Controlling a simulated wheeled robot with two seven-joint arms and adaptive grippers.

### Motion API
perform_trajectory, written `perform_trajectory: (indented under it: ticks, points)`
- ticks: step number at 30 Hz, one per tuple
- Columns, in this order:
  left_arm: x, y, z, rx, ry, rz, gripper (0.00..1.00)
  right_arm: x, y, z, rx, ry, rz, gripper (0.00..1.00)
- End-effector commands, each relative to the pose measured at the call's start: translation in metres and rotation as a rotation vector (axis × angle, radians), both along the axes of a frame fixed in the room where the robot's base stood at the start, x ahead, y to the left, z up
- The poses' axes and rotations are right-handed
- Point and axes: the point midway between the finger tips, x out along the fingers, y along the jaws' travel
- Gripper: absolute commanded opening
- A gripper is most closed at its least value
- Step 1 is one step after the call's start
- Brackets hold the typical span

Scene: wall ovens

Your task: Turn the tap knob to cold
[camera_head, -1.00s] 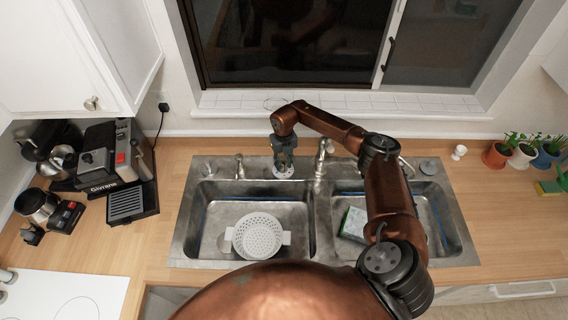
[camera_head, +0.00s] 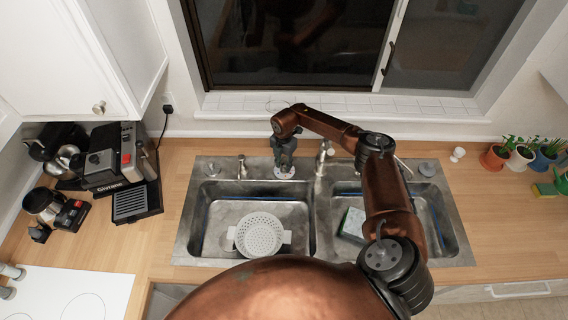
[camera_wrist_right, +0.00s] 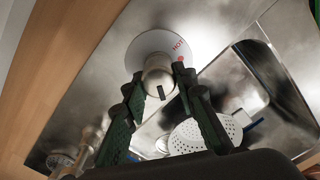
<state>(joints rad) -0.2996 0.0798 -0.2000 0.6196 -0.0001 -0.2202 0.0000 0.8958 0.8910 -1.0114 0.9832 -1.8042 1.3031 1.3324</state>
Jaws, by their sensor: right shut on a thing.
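The tap knob (camera_wrist_right: 158,76) is a rounded metal knob on a pale round plate (camera_wrist_right: 146,44) with red "HOT" lettering and a red mark at its right side. The plate also shows in the head view (camera_head: 284,174), on the sink's back ledge, with the knob hidden by my gripper. My right gripper (camera_head: 284,160) points down over it. In the right wrist view its dark green fingers (camera_wrist_right: 160,92) stand on either side of the knob, shut on it. Cold lettering is not visible. My left gripper is not in view.
A metal tap (camera_head: 322,158) stands just right of the gripper, and a smaller fitting (camera_head: 241,168) stands to its left. The double sink holds a white colander (camera_head: 259,235) and a sponge (camera_head: 352,222). A window sill (camera_head: 340,105) runs behind.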

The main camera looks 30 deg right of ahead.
Motion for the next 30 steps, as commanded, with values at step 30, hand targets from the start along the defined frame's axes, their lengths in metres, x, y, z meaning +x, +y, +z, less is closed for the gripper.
perform_trajectory:
  ticks: [30]
  points:
    - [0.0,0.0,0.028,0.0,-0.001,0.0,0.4,0.005,-0.003,0.002,-0.004,-0.007,-0.487,0.02]
